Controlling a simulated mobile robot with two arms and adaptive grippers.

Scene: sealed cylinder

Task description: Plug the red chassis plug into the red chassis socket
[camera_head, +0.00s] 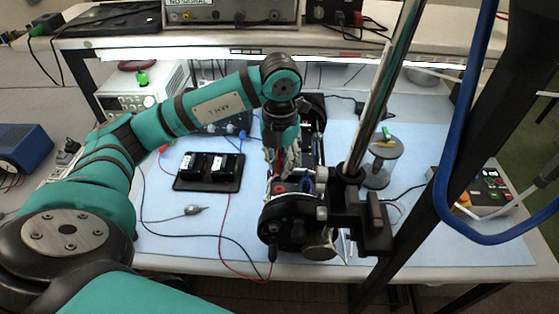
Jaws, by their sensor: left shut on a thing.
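My left gripper (284,165) reaches in from the left and points down over the open frame of the black cylinder chassis (290,222). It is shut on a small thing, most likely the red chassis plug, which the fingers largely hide. A small red spot (280,188) shows on top of the chassis close below the fingertips; it may be the red chassis socket, but it is too small to be sure. I cannot tell whether plug and socket touch. My right gripper is not in view.
A metal pole (388,85) with a black clamp stands right of the chassis. A black tray with two black blocks (208,172) lies to the left. Red and black wires cross the blue mat (180,240). A grey spool (378,165) stands on the right.

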